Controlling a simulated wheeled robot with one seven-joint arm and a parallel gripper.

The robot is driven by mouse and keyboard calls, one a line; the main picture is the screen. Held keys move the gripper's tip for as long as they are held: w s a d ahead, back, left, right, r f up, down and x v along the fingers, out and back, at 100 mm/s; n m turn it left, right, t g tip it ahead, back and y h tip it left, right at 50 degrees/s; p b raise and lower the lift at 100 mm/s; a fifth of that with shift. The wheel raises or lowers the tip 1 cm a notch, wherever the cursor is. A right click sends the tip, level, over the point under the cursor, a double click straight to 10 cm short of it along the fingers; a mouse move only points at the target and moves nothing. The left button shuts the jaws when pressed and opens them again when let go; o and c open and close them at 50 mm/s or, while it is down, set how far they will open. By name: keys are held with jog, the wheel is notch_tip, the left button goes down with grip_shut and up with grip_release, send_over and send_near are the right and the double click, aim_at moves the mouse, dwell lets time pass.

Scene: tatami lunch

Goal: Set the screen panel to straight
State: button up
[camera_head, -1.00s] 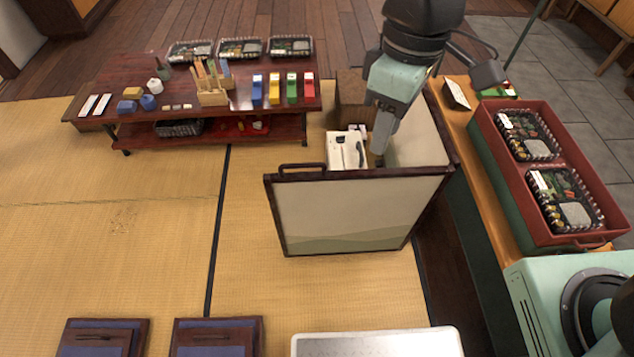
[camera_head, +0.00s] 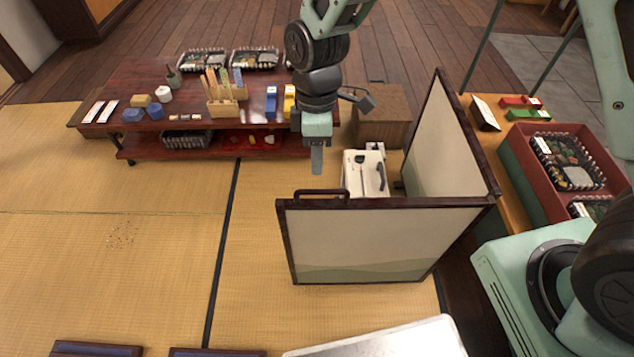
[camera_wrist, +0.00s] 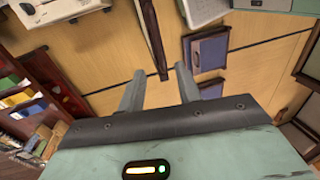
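The folding screen has a pale front panel (camera_head: 380,243) with a dark wooden frame, standing upright on the tatami. It joins a second panel (camera_head: 441,140) at the right corner, which runs back at a sharp angle, so the screen is folded. A dark handle (camera_head: 320,193) rises from the front panel's top left. My gripper (camera_head: 317,170) is above and just behind that handle end, apart from it as far as I can tell. In the wrist view my gripper (camera_wrist: 158,85) is open and empty. A dark bar (camera_wrist: 151,35), apparently the panel's frame, shows beyond the fingers.
A white box (camera_head: 363,173) stands behind the front panel. A low red table (camera_head: 150,77) with blocks and trays is at the back left. A bench with a red crate (camera_head: 515,160) is to the right. Open tatami (camera_head: 150,240) lies left of the screen.

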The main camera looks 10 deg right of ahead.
aim_at(317, 190)
jog(key=f, duration=0.3)
jog(key=s+f, duration=0.1)
jog(key=f, duration=0.3)
jog(key=shift+s+a+f+b, duration=0.1)
jog(key=shift+s+f+b, duration=0.1)
jog(key=shift+b, duration=0.1)
jog(key=shift+c, duration=0.3)
grip_shut()
